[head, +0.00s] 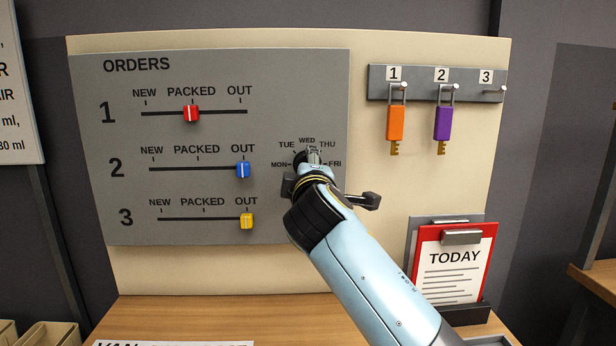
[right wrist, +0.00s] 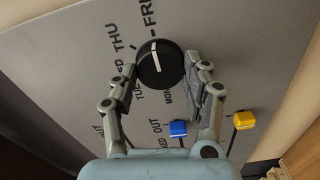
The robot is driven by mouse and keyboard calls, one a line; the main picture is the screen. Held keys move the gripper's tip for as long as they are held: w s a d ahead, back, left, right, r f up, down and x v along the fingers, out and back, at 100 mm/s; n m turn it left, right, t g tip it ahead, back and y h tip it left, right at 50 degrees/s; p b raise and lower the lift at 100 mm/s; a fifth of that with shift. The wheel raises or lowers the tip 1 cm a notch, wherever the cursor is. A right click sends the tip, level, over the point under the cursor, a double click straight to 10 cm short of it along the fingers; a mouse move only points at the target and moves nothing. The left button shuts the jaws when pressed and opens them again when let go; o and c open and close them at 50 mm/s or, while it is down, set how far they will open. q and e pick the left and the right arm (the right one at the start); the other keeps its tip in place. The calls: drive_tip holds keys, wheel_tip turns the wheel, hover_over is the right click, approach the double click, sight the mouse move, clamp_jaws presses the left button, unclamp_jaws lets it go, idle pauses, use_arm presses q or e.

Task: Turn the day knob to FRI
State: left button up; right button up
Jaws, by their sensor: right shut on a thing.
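The round black day knob (right wrist: 160,65) with a white pointer line sits on the grey board, between the two fingers of my right gripper (right wrist: 166,72), which is shut on it. My left gripper is not in view.
The ORDERS board (head: 220,70) has red (head: 191,113), blue (head: 243,170) and yellow (head: 246,221) sliders left of the dial. Orange (head: 396,122) and purple (head: 442,122) key tags hang at upper right. A red TODAY clipboard (head: 428,238) stands at lower right.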

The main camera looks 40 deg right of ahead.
drive_tip(key=shift+f+m, duration=0.15)
drive_tip(key=shift+m, duration=0.15)
drive_tip(key=o, duration=1.2)
drive_tip(key=shift+c, duration=0.2)
drive_tip(key=shift+s, duration=0.1)
drive_tip(key=v, duration=0.7)
drive_tip(key=shift+s, duration=0.2)
drive_tip(key=shift+a, duration=0.1)
